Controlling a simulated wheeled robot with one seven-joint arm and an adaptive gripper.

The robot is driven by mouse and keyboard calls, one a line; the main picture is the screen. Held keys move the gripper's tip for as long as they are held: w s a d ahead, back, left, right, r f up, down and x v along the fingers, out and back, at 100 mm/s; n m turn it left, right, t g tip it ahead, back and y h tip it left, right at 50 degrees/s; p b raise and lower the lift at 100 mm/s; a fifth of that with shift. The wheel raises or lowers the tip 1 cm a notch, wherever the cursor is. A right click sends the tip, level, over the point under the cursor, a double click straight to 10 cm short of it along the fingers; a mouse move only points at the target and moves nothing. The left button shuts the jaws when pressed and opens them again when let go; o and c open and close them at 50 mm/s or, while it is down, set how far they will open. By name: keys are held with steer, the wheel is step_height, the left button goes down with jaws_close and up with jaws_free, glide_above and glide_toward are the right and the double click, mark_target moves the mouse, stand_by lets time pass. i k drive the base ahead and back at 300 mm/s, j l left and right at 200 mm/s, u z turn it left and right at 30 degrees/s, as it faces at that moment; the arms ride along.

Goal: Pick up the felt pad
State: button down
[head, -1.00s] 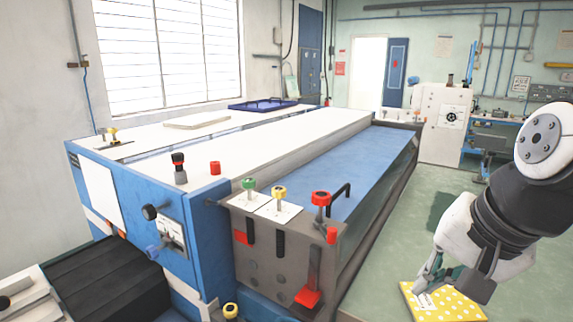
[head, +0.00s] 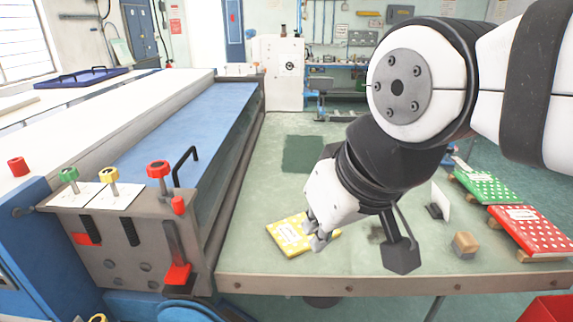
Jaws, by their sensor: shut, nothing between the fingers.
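A flat dark green square (head: 304,154) lies on the green worktop behind my gripper; it looks like the felt pad, but I cannot be sure. A yellow piece with white dots and a white label (head: 286,238) lies flat near the front of the worktop. My gripper (head: 318,234) points down over the right part of this yellow piece and hides some of it. Its fingers are shut with nothing between them. I cannot tell whether the fingertips touch the yellow piece.
The worktop (head: 250,262) has a raised front edge. A wooden block (head: 465,244) and a white upright card (head: 440,202) stand right of my gripper. Green dotted (head: 487,186) and red dotted (head: 532,230) pieces lie further right. The blue-bedded machine (head: 175,135) borders the left.

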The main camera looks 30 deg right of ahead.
mark_target(466, 246)
steer(key=z, duration=1.7)
steer(key=i+l+u, duration=0.15)
steer(key=l, duration=0.2)
